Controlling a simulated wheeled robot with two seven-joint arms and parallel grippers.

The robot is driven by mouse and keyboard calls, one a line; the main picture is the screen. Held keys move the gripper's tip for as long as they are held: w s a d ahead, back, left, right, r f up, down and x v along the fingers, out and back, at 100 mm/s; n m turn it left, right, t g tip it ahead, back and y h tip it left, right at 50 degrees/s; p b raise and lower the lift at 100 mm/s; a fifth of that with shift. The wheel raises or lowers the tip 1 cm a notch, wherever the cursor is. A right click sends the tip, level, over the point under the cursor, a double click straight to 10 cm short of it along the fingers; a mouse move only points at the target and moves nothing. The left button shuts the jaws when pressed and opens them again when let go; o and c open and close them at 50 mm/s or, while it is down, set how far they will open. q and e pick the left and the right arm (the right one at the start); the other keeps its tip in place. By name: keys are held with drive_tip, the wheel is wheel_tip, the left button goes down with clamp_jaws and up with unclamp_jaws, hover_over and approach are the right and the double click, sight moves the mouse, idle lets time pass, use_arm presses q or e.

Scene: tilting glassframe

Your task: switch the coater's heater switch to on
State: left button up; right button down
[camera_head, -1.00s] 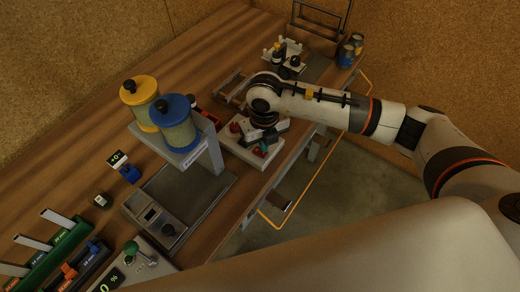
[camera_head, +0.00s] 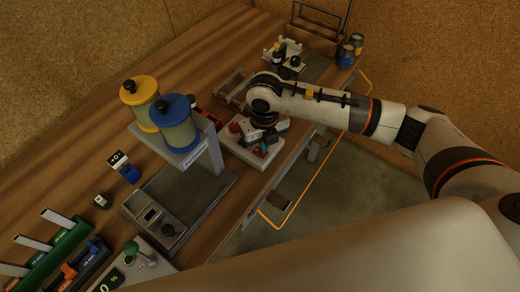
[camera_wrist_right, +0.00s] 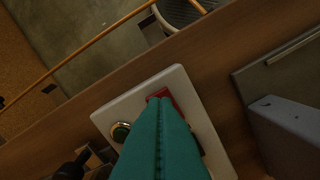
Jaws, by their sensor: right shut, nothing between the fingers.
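A white control box (camera_head: 240,149) stands near the table's front edge, beside the coater stand with the yellow and blue hoppers. It also fills the middle of the right wrist view (camera_wrist_right: 181,82). A red switch (camera_wrist_right: 166,97) on it shows just past the fingertips and is partly covered; its position cannot be read. Contact cannot be told. My left gripper is out of view.
The yellow-lidded hopper (camera_head: 139,91) and blue-lidded hopper (camera_head: 174,110) stand left of the box. A red knob (camera_head: 234,127) is on the box's left side. A yellow rail (camera_head: 290,212) runs along the table front. Bare wood lies at the far left.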

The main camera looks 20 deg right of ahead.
drive_tip(key=shift+f+b, duration=0.85)
drive_tip(key=shift+f, duration=0.1)
idle(0.7)
drive_tip(key=shift+r, duration=0.15)
drive_tip(key=shift+r+p, duration=2.15)
drive_tip(key=shift+r, duration=1.25)
